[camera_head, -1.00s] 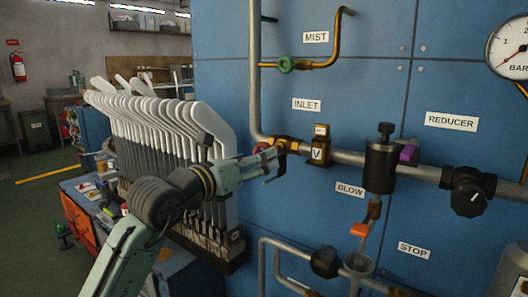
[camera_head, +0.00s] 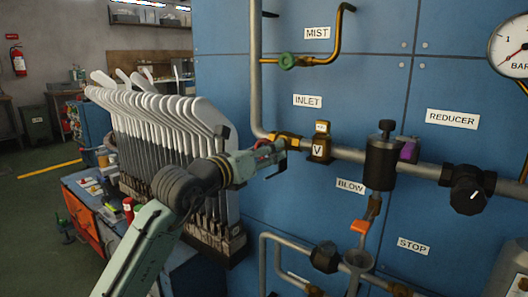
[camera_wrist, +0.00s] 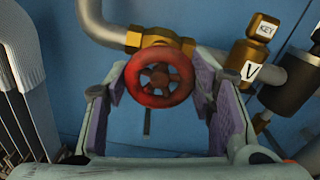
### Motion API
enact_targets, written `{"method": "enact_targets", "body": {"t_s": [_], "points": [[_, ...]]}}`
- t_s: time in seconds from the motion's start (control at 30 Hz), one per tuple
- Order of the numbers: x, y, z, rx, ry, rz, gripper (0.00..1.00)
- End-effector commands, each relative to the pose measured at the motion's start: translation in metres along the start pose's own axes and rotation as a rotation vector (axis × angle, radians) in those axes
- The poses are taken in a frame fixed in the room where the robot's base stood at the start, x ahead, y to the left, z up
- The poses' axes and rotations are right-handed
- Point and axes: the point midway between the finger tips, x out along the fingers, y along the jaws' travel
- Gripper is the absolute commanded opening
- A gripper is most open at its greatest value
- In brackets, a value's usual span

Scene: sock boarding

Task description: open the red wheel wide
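The red wheel (camera_wrist: 160,98) is a small spoked handwheel on a brass valve body (camera_wrist: 163,38) at the INLET pipe. In the head view only a bit of its red rim (camera_head: 263,143) shows; my gripper hides the rest. My gripper (camera_head: 277,160) is at the wheel, coming from the left. In the wrist view its two fingers with lavender pads stand apart, one on each side of the wheel. It is open; a gap shows on the left, and I cannot tell whether the right pad touches the rim.
A brass V block (camera_head: 319,149) and a black reducer body (camera_head: 381,163) sit right of the wheel on the pipe. A green wheel (camera_head: 288,61) is above. A rack of white sock forms (camera_head: 205,112) stands close behind my arm.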

Motion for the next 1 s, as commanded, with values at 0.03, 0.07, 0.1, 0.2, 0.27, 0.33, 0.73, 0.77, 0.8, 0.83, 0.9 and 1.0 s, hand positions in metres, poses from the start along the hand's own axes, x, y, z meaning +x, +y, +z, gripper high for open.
{"method": "enact_targets", "body": {"t_s": [0.03,0.07,0.1,0.2,0.27,0.33,0.73,0.77,0.8,0.83,0.9,1.0], "points": [[-0.0001,0.0003,0.0000,0.000,0.000,0.001,0.43],[-0.0001,0.0004,0.0000,0.000,0.000,0.001,0.41],[-0.0001,0.0004,0.0000,0.000,0.000,0.001,0.38],[-0.0001,0.0005,0.0000,0.000,0.000,0.001,0.32],[-0.0001,0.0005,0.0000,0.000,0.000,0.001,0.28],[-0.0001,0.0005,0.0001,0.000,0.000,0.001,0.23],[0.0003,0.0004,-0.0010,-0.075,-0.001,-0.001,0.22],[0.0003,0.0005,-0.0013,-0.090,-0.001,-0.001,0.22],[0.0003,0.0005,-0.0013,-0.115,-0.002,-0.001,0.22],[0.0003,0.0003,-0.0012,-0.135,-0.002,-0.002,0.22],[0.0006,0.0001,-0.0016,-0.187,-0.002,-0.002,0.22],[0.0007,0.0001,-0.0016,-0.272,-0.002,-0.002,0.22]]}}
